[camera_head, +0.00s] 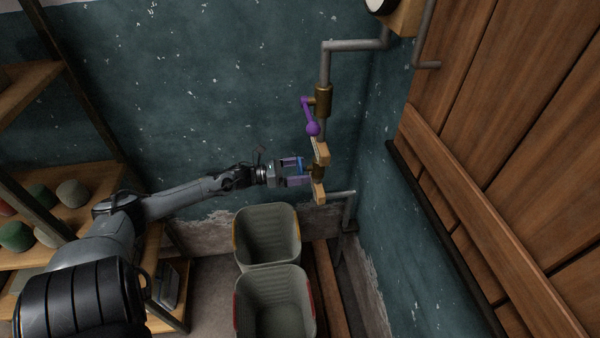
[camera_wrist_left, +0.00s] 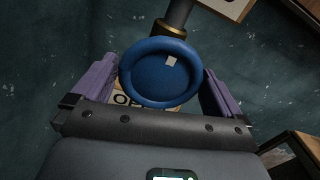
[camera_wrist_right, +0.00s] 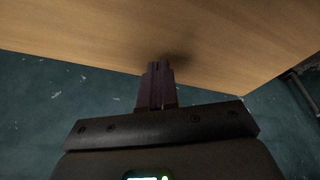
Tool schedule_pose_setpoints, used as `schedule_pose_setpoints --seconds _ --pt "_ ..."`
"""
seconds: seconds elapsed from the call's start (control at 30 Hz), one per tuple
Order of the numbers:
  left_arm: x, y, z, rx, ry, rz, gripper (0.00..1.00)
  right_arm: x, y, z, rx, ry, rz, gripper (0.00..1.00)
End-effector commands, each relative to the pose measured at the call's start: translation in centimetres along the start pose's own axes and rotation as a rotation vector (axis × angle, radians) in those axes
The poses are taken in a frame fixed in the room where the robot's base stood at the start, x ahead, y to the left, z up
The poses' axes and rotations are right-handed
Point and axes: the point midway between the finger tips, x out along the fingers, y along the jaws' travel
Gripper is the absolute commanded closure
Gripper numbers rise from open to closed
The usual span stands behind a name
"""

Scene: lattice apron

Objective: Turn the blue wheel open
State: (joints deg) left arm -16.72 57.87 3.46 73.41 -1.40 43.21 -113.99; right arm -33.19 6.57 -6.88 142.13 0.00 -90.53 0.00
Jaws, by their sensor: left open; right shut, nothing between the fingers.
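The blue wheel (camera_wrist_left: 160,88) fills the middle of the left wrist view, with a white mark near the upper right of its face. In the head view only a small part of the wheel (camera_head: 301,165) shows, on the pipe in front of the wall. My left gripper (camera_head: 299,170) is open, its two purple fingers on either side of the wheel; I cannot tell whether they touch the rim. A wooden plate (camera_wrist_left: 131,99) with partly hidden letters, "OP" visible, lies behind the wheel. My right gripper (camera_wrist_right: 158,66) is shut and empty, seen only in the right wrist view.
A purple lever (camera_head: 311,127) sits on the pipe just above the wheel. Two grey bins (camera_head: 267,211) stand below. Shelves (camera_head: 85,200) are at the left, a wooden shutter (camera_head: 500,130) at the right. A wooden surface (camera_wrist_right: 160,30) is close to my right fingertips.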

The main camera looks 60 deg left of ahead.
Motion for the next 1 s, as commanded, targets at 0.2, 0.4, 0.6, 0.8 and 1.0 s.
schedule_pose_setpoints --seconds 0.2,0.4,0.6,0.8,1.0 --pt "0.55 -0.03 -0.02 -0.001 0.000 0.000 0.00 0.17 0.01 0.07 -0.001 0.000 0.001 1.00" --pt "0.53 -0.04 -0.03 -0.001 0.001 0.000 0.02 0.17 0.11 0.10 -0.005 -0.001 0.004 1.00" --pt "0.52 -0.03 -0.03 -0.001 0.000 0.000 0.32 0.19 0.22 0.14 -0.009 -0.002 0.007 1.00" --pt "0.51 -0.04 -0.01 -0.009 0.001 0.000 0.36 0.12 0.21 0.12 -0.009 -0.002 0.007 1.00" --pt "0.49 -0.06 0.06 -0.065 0.001 0.000 0.36 -0.31 0.18 -0.02 -0.007 -0.003 0.005 1.00"
